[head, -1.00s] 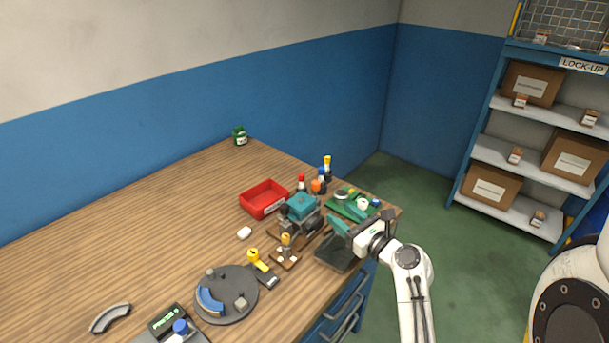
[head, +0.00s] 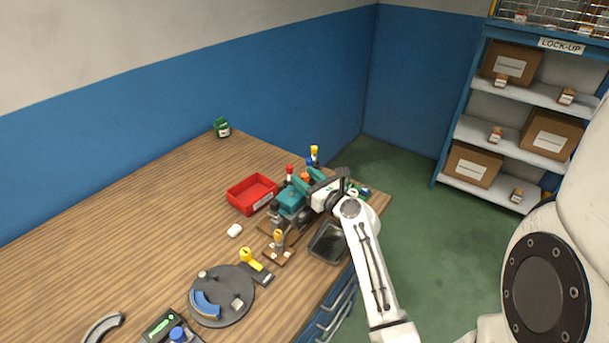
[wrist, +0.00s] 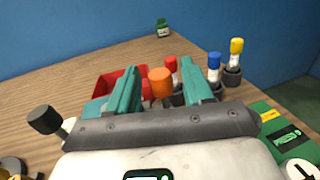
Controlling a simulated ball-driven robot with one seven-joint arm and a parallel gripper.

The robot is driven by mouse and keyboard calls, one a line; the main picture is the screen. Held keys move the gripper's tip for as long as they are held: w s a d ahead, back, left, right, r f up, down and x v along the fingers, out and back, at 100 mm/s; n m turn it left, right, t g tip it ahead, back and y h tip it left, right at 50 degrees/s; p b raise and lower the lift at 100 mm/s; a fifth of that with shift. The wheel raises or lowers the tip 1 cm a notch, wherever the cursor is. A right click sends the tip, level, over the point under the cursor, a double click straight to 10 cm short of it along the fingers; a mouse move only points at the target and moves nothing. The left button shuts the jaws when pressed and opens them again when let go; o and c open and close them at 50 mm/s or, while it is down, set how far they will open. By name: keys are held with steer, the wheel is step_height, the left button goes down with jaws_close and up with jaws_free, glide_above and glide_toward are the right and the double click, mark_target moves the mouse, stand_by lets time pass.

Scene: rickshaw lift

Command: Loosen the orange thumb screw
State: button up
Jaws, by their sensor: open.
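The orange thumb screw (wrist: 160,82) shows in the wrist view as a round orange knob between my two teal fingers, seen past the palm. In the head view its orange top (head: 305,177) peeks out beside my fingers, behind the teal-topped fixture (head: 291,197). My gripper (wrist: 161,70) is open, with one finger on each side of the knob in the picture. I cannot tell whether the fingers touch it or how far below or beyond the tips it sits. In the head view my gripper (head: 310,182) reaches over the fixture's right side. The screw's lower part is hidden.
A red tray (head: 252,194) stands left of the fixture. Red, blue and yellow capped bottles (wrist: 235,62) stand close behind the knob. A green board (wrist: 285,128) lies to the right. A dark tray (head: 327,242) sits below my wrist. The table's left side is mostly clear.

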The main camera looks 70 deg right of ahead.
steer(key=shift+w+d, duration=0.2)
steer(key=shift+w, duration=0.15)
steer(key=c, duration=0.9)
